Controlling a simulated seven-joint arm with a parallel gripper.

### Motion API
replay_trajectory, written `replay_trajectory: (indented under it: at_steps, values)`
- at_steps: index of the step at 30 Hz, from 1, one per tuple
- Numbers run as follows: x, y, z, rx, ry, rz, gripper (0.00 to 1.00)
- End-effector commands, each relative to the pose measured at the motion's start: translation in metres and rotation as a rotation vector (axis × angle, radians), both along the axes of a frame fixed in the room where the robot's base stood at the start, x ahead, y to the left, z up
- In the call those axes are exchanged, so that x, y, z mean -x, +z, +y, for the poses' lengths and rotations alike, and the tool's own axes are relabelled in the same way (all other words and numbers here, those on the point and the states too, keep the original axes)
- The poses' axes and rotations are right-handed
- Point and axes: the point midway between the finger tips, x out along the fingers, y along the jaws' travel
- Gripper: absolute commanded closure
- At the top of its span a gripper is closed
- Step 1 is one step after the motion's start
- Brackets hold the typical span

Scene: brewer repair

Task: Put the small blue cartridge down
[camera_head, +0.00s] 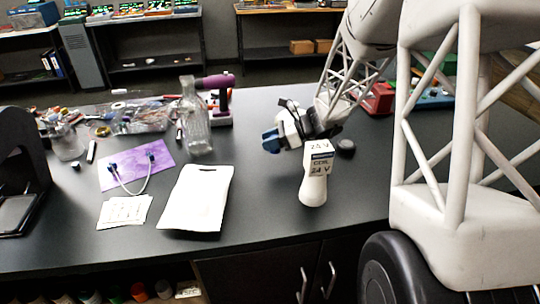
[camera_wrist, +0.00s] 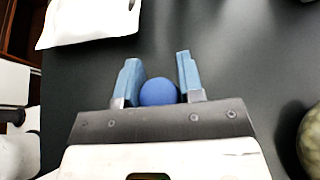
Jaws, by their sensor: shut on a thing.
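The small blue cartridge (camera_wrist: 158,92) shows as a round blue end between the two blue fingers of my gripper (camera_wrist: 157,70) in the wrist view. My gripper is shut on it. In the head view my gripper (camera_head: 270,141) is over the dark countertop (camera_head: 255,215), right of the glass bottle and the white pouch. The cartridge cannot be told apart from the blue fingers there. The height of the cartridge above the counter is hard to tell.
A white pouch (camera_head: 198,198), a purple sheet (camera_head: 120,177) with a cable and white cards (camera_head: 124,212) lie left. A glass bottle (camera_head: 196,125) stands behind. A white object labelled COIL 24 V (camera_head: 314,190) shows near my gripper. Counter between pouch and gripper is bare.

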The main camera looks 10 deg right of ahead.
Motion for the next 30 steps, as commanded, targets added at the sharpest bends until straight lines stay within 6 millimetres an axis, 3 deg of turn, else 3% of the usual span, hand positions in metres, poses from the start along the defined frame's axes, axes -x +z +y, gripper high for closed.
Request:
replay_trajectory:
  at_steps: [6, 17, 30]
  values:
    - [0.0, -0.016, 0.0, -0.001, 0.0, 0.001, 0.89]
    - [0.0, -0.018, 0.0, -0.001, 0.0, 0.0, 0.89]
    - [0.0, -0.053, 0.0, 0.0, 0.0, 0.002, 0.89]
